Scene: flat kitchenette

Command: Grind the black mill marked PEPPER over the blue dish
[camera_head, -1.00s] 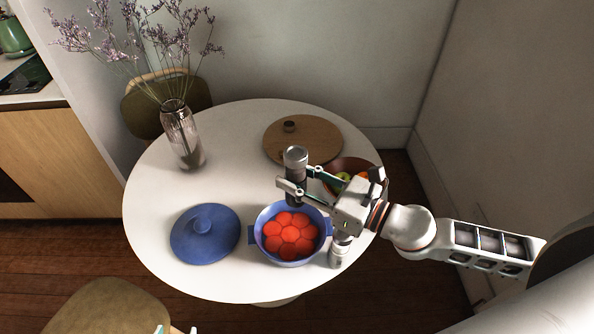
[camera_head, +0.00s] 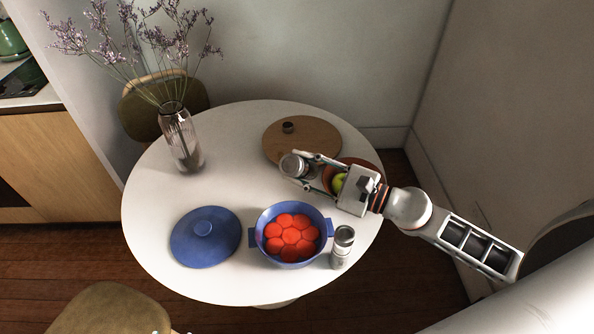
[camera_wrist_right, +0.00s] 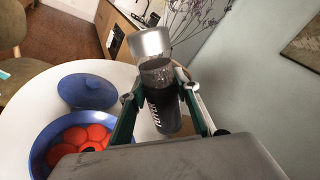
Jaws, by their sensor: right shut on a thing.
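My right gripper (camera_head: 296,172) is shut on a dark mill with a silver cap (camera_head: 291,165). The mill is behind the blue dish, clear of its rim. In the right wrist view the mill (camera_wrist_right: 162,108) sits between the fingers, with pale lettering I cannot read fully. The blue dish (camera_head: 262,218) has two handles and holds several red round pieces. A second silver-capped mill, paler (camera_head: 342,249), stands right of the dish. Of my left gripper (camera_head: 163,332) only tiny tips show at the bottom edge.
A blue lid (camera_head: 190,250) lies left of the dish. A glass vase with dried flowers (camera_head: 182,140) stands at the left back. A round wooden board (camera_head: 320,138) and a brown bowl with fruit (camera_head: 372,165) lie behind and beside the right gripper. The table's left middle is clear.

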